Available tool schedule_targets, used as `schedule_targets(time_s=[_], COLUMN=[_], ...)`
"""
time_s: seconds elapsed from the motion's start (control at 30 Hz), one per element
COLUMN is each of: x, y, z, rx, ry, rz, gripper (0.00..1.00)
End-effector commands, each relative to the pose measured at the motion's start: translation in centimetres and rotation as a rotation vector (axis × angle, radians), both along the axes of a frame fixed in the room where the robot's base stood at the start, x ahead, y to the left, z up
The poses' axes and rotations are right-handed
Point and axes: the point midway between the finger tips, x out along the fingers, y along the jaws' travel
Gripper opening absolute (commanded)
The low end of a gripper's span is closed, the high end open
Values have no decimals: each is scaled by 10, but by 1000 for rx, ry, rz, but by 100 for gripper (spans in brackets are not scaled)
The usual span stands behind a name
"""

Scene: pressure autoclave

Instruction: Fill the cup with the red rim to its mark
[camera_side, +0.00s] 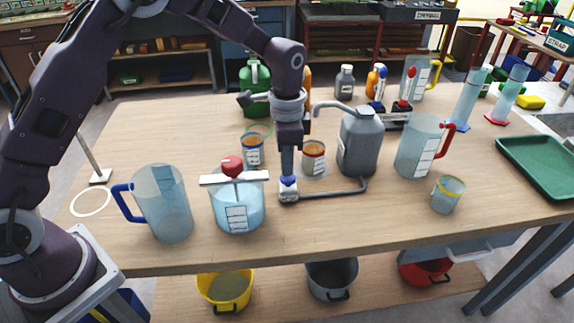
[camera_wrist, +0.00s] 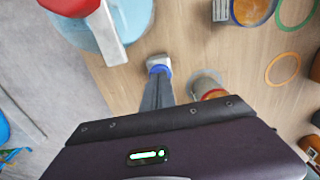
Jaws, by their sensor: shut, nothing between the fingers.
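The cup with the red rim (camera_side: 314,157) stands upright on the table, just right of my gripper (camera_side: 288,179). It also shows in the wrist view (camera_wrist: 211,91), partly hidden by my gripper body. The side view shows brownish colour inside it; its mark and level are too small to read. A grey can (camera_side: 361,145) stands right of it, its spout reaching left above the cup. My gripper is shut and empty, pointing down, with its tips at a small blue-and-white piece (camera_side: 288,190) by the left end of a grey bar. I cannot tell whether it presses this piece.
A beaker of blue liquid (camera_side: 237,208) with a red-knobbed white bar stands close left. A blue-handled jug (camera_side: 168,205) is further left. The front table edge is clear.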

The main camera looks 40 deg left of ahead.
Motion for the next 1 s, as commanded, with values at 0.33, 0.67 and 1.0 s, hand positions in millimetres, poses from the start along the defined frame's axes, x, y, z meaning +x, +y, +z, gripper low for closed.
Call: schedule_targets(time_s=[0.33, 0.67, 1.0], x=[0, -1, -2], y=[0, 0, 1], z=[-9, -31, -36], rx=[0, 0, 3], ry=[0, 4, 6], rz=[0, 0, -2], gripper=[0, 0, 0])
